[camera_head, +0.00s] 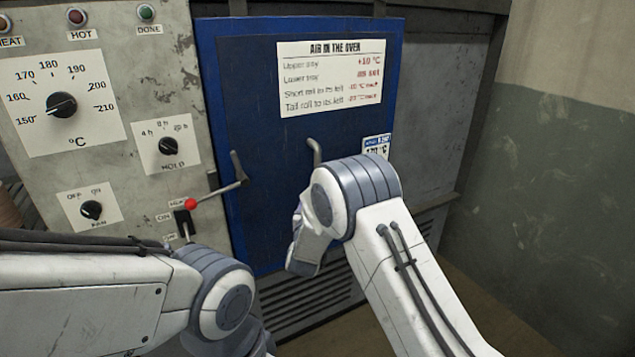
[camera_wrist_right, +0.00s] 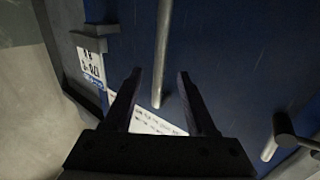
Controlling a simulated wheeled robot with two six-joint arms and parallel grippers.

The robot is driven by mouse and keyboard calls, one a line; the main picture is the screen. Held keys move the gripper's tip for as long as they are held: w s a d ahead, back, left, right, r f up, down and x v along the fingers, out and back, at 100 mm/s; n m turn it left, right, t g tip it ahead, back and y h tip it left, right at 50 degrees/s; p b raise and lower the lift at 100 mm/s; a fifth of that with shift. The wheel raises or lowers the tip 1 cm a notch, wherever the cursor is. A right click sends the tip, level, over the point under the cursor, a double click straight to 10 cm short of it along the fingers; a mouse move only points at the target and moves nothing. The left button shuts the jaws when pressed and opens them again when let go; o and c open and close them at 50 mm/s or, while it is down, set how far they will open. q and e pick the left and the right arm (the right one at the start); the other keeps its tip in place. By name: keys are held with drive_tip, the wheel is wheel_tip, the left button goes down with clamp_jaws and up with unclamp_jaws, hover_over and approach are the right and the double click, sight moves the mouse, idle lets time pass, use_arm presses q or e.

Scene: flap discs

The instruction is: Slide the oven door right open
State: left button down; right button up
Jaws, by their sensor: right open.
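The blue oven door (camera_head: 240,80) fills the middle of the head view and looks shut against its grey frame. A grey bar handle (camera_head: 315,152) shows its bent upper end there; my right arm hides the rest. In the right wrist view, the bar handle (camera_wrist_right: 162,55) appears between the two fingers of my right gripper (camera_wrist_right: 159,75). The gripper is open with gaps on both sides of the bar; I cannot tell how deep the bar sits. In the head view my right wrist hides the fingers. My left arm is at lower left, its gripper out of view.
Left of the door is a grey control panel (camera_head: 110,110) with dials. A red-knobbed lever (camera_head: 189,205) and a grey rod (camera_head: 222,190) stick out by the door's left edge. Bare grey panel (camera_head: 430,110) lies right of the door, then a wall (camera_head: 570,150).

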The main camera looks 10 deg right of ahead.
sight(320, 161)
drive_tip(key=w+d+p, duration=0.1)
drive_tip(key=w+p, duration=0.1)
drive_tip(key=w, duration=0.7)
drive_tip(key=shift+w+d, duration=0.2)
drive_tip(key=shift+d, duration=0.15)
clamp_jaws()
idle(1.0)
